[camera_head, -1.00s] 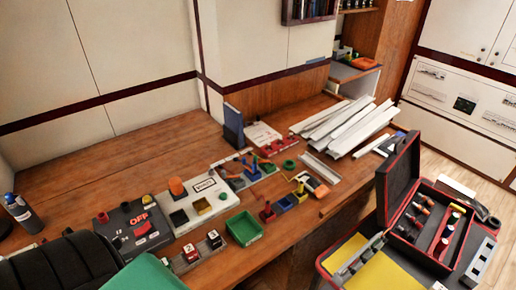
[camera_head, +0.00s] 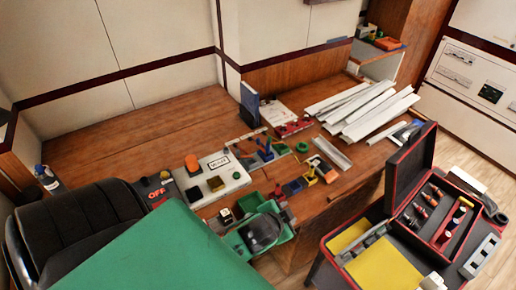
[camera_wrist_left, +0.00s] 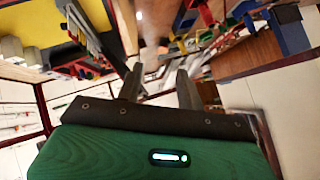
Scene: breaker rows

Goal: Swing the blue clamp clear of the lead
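Blue blocks stand in two groups on the bench in the head view. One has an upright blue lever (camera_head: 267,147) beside a thin orange strip (camera_head: 249,135). Another blue block (camera_head: 291,187) stands between a red clamp (camera_head: 279,195) and a yellow one (camera_head: 311,178). I cannot tell for sure which is the blue clamp, or make out the lead. My left gripper (camera_wrist_left: 158,85) shows in the left wrist view with its two fingers apart and nothing between them. My right gripper is not in view.
White trunking lengths (camera_head: 365,108) lie at the back right. An open toolbox (camera_head: 412,167) stands right. The back-left bench is clear.

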